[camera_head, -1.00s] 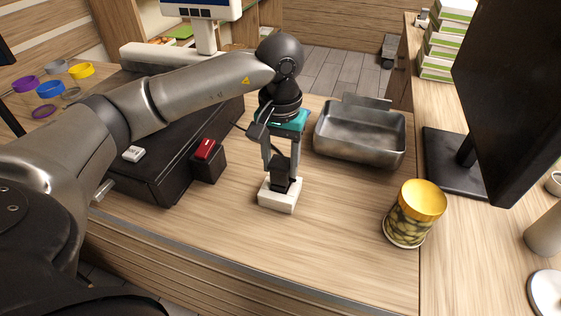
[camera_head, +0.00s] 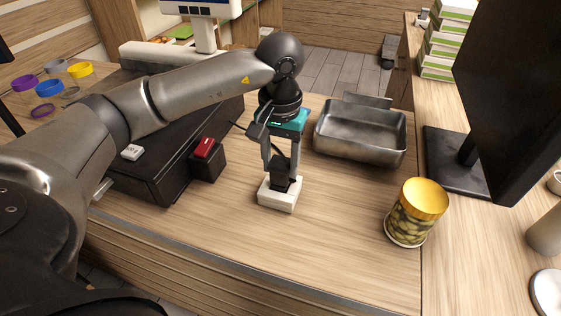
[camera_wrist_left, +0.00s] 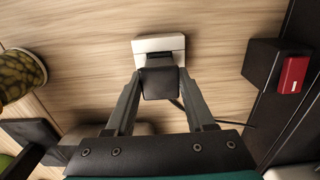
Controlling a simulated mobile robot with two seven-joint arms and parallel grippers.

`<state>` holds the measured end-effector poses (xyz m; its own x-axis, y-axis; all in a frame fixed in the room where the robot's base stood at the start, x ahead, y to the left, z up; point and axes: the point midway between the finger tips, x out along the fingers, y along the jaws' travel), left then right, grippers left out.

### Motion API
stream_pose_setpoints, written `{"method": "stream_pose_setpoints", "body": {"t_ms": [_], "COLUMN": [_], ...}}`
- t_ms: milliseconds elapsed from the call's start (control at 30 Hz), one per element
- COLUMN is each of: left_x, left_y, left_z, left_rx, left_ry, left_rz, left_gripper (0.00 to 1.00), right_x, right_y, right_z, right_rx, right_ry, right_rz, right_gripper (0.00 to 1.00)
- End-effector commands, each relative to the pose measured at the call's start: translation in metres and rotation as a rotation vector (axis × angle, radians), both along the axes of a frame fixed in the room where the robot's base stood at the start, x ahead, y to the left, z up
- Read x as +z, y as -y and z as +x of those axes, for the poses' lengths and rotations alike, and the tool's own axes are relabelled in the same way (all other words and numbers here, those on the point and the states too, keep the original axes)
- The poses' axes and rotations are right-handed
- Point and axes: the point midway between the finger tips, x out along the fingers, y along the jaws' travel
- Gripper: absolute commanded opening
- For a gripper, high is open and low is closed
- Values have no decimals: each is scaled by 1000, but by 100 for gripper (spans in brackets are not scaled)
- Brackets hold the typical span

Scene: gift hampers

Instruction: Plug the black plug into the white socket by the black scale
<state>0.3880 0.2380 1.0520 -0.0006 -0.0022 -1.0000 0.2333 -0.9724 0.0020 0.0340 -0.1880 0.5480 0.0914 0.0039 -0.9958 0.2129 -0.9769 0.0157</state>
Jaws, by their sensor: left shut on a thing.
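The white socket (camera_head: 277,198) is a low white block on the wooden counter. The black plug (camera_head: 280,174) stands upright over it, touching or sitting in it; how deep it sits I cannot tell. In the left wrist view the black plug (camera_wrist_left: 159,84) lies between my fingers, with the white socket (camera_wrist_left: 158,45) just beyond it. My left gripper (camera_head: 282,178) points down and is shut on the plug. A dark cord (camera_wrist_left: 232,125) shows beside the plug. The black scale (camera_head: 166,160) is the long dark unit left of the socket. My right gripper is not in view.
A black box with a red top (camera_head: 207,160) stands between scale and socket. A metal tray (camera_head: 361,133) is behind right, a gold-lidded jar (camera_head: 416,213) at the right, and a black monitor (camera_head: 515,95) beyond. The counter in front of the socket is clear.

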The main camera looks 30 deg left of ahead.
Motion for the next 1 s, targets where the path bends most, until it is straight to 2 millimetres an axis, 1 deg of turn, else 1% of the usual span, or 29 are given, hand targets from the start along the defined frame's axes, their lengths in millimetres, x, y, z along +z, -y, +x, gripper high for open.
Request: {"method": "stream_pose_setpoints", "body": {"t_ms": [633,1000], "left_x": [-1,-5], "left_y": [0,0], "left_z": [0,0], "left_rx": [0,0], "left_ry": [1,1], "left_rz": [0,0], "left_gripper": [0,0], "right_x": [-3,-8], "right_y": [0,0], "right_z": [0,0], "right_rx": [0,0], "right_ry": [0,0], "right_rz": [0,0], "right_gripper": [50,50]}}
